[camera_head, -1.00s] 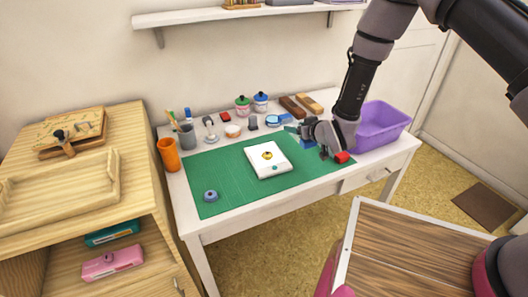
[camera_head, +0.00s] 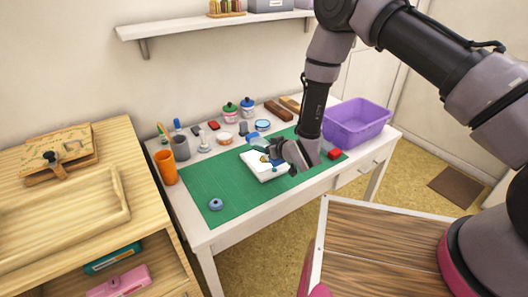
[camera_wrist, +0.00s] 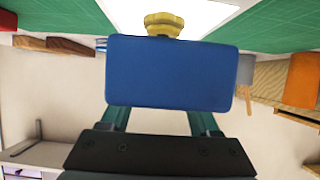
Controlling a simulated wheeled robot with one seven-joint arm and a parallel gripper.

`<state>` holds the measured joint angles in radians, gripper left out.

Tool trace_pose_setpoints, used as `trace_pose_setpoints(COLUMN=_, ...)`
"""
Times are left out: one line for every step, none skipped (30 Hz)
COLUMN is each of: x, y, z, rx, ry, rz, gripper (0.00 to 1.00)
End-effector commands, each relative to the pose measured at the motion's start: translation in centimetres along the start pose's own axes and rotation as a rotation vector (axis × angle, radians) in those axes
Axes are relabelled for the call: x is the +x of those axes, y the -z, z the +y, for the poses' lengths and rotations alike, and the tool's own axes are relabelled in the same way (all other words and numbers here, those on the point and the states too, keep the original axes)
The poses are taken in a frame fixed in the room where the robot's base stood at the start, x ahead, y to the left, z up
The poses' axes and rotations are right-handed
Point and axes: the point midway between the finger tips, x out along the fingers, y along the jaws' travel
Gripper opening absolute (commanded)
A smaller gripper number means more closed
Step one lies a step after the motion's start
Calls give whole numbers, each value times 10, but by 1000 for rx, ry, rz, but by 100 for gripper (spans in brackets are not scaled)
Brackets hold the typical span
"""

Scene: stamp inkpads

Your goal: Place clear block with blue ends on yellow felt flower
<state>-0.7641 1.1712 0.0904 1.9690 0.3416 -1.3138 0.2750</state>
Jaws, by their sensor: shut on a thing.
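The block shows only its blue end face (camera_wrist: 170,73) in the wrist view; its clear part is hidden behind that face. My gripper (camera_head: 270,152) is shut on the block, with a teal finger showing on each side below it. The yellow felt flower (camera_wrist: 163,24) shows just past the block's edge in the wrist view, partly covered by the block. The flower lies on a white pad (camera_head: 258,170). In the head view, my gripper is over this pad and mostly hides the flower. I cannot tell whether block and flower touch.
The green mat (camera_head: 205,182) is clear on the left except for a small blue-grey ring (camera_head: 216,204). Jars, ink pads and brown blocks line the back of the desk. A red block (camera_head: 334,153) and a purple bin (camera_head: 357,122) are to the right. An orange cup (camera_head: 166,167) stands left.

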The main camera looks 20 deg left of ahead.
Motion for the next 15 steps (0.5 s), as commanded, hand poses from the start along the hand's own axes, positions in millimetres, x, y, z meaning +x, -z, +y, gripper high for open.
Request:
trace_pose_setpoints(x=4, y=-9, z=0, rx=-1, ry=1, rz=-1, gripper=0)
trace_pose_setpoints(x=6, y=-13, z=0, rx=0, ry=1, rz=-1, gripper=0)
trace_pose_setpoints(x=8, y=-18, z=0, rx=0, ry=0, rz=0, gripper=0)
trace_pose_setpoints(x=10, y=-20, z=0, rx=0, ry=0, rz=-1, gripper=0)
trace_pose_setpoints(x=10, y=-22, z=0, rx=0, ry=0, rz=-1, gripper=0)
trace_pose_setpoints(x=11, y=-23, z=0, rx=0, ry=-1, rz=0, gripper=0)
trace_pose_setpoints(x=11, y=-22, z=0, rx=0, ry=-1, rz=1, gripper=0)
trace_pose_setpoints(x=11, y=-22, z=0, rx=0, ry=-1, rz=1, gripper=0)
trace_pose_setpoints(x=11, y=-22, z=0, rx=0, ry=-1, rz=1, gripper=0)
trace_pose_setpoints(x=11, y=-22, z=0, rx=0, ry=-1, rz=1, gripper=0)
trace_pose_setpoints(x=11, y=-22, z=0, rx=0, ry=-1, rz=1, gripper=0)
trace_pose_setpoints(x=11, y=-22, z=0, rx=0, ry=-1, rz=1, gripper=0)
trace_pose_setpoints(x=11, y=-22, z=0, rx=0, ry=-1, rz=1, gripper=0)
trace_pose_setpoints(x=12, y=-23, z=0, rx=1, ry=-1, rz=1, gripper=0)
trace_pose_setpoints(x=12, y=-24, z=0, rx=1, ry=-1, rz=1, gripper=0)
